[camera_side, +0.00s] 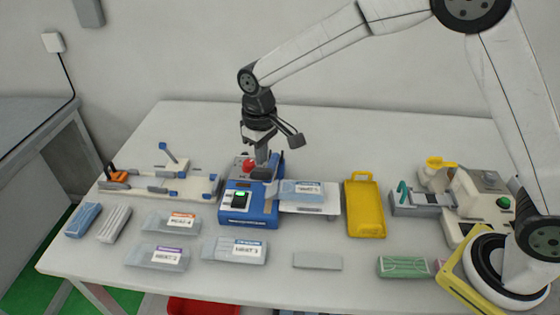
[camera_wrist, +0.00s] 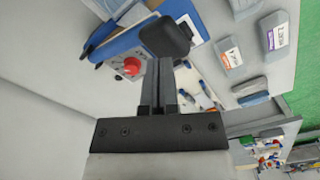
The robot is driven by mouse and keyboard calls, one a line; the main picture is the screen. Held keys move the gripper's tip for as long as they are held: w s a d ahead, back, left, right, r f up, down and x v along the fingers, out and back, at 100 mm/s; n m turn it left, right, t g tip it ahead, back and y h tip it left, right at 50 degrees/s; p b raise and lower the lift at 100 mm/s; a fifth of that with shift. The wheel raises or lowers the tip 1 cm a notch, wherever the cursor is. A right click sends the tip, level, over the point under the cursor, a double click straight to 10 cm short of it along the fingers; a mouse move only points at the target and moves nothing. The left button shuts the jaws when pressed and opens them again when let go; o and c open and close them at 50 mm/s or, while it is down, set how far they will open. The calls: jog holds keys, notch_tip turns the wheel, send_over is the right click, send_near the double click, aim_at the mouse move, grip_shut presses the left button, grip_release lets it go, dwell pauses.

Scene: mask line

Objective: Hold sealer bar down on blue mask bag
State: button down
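The blue sealer (camera_side: 240,215) stands mid-table, with a green-lit switch and a red knob (camera_side: 249,166). Its blue sealer bar shows in the wrist view (camera_wrist: 122,40), ending in a black handle (camera_wrist: 167,36). The bar looks lowered. The blue mask bag (camera_side: 302,189), clear with a blue-striped label, lies on a pale plate right of the sealer, its left end at the sealer. My gripper (camera_side: 262,172) points down at the black handle, fingertips at or touching it. In the wrist view my gripper (camera_wrist: 166,72) has its fingers together; the handle partly hides the tips.
A yellow tray (camera_side: 364,208) stands right of the bag, and a cream machine (camera_side: 478,205) further right. A white jig board (camera_side: 165,184) lies left. Labelled bags (camera_side: 172,222) lie in front, with a grey pad (camera_side: 317,261) and a green pack (camera_side: 403,267). The table's back strip is clear.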

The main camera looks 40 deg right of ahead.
jog(key=shift+f, duration=0.25)
jog(key=shift+f, duration=0.95)
jog(key=shift+s+a+f, duration=0.2)
jog(key=shift+f, duration=1.05)
jog(key=shift+s+a+f, duration=0.15)
jog(key=shift+f, duration=1.05)
jog(key=shift+s+a+f, duration=0.2)
jog(key=shift+f, duration=1.05)
jog(key=shift+s, duration=0.15)
dwell(2.3)
